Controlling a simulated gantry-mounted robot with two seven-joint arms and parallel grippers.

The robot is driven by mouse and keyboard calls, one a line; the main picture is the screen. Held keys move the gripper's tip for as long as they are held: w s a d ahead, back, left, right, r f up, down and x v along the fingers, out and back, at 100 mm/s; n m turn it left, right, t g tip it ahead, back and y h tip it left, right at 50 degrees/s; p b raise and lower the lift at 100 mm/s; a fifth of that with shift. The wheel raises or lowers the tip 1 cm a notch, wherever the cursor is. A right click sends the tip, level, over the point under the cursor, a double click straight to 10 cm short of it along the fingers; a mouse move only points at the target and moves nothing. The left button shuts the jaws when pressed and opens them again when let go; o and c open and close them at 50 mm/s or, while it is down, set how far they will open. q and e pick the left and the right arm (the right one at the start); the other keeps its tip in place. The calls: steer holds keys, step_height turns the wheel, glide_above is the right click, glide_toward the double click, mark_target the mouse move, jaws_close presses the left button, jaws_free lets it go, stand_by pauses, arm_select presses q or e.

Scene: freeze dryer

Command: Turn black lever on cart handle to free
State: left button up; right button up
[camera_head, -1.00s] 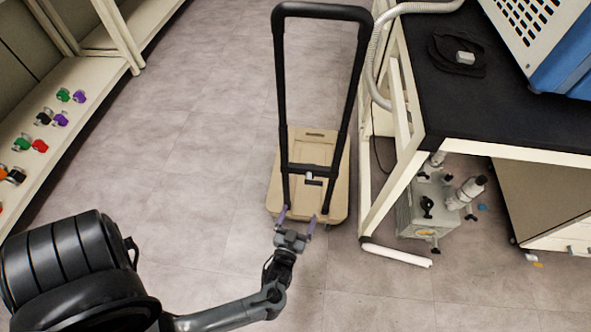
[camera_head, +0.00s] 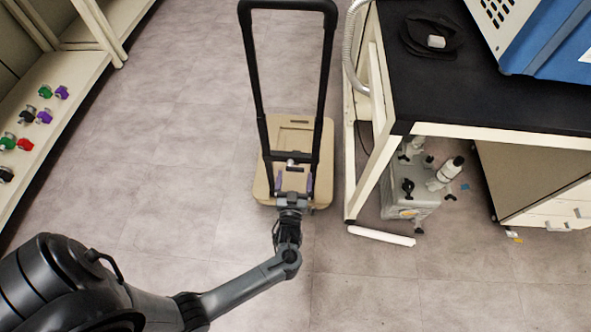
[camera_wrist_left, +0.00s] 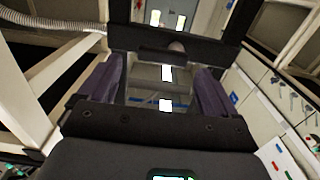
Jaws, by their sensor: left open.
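The cart (camera_head: 262,190) has a beige platform and a tall black handle frame (camera_head: 326,75). A low black crossbar (camera_head: 302,158) joins the handle's uprights, with a small pale part (camera_head: 291,163) at its middle. The black lever is not clearly distinguishable in the head view. My left gripper (camera_head: 294,180) is open and empty, just on the near side of the crossbar, its purple fingers spread. In the left wrist view, my left gripper (camera_wrist_left: 157,85) faces the dark crossbar (camera_wrist_left: 215,46). A small dark piece with a rounded greyish end (camera_wrist_left: 176,47) shows at the bar's middle, possibly the lever.
A black-topped bench (camera_head: 460,105) stands right of the cart, with a grey pump (camera_head: 410,190) beneath it. A white tube (camera_head: 380,236) lies on the floor by the bench leg. A shelf (camera_head: 50,120) with coloured fittings is at left. The floor between shelf and cart is clear.

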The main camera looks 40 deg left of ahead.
mark_target(295, 170)
arm_select(q)
steer(key=b+x, duration=0.1)
steer(key=x, duration=0.1)
steer(key=shift+w+a+f, duration=0.1)
steer(key=shift+w+a, duration=0.1)
steer(key=shift+a, duration=0.15)
steer(key=shift+x, duration=0.85)
steer(key=shift+c, duration=0.3)
steer(key=c, duration=0.9)
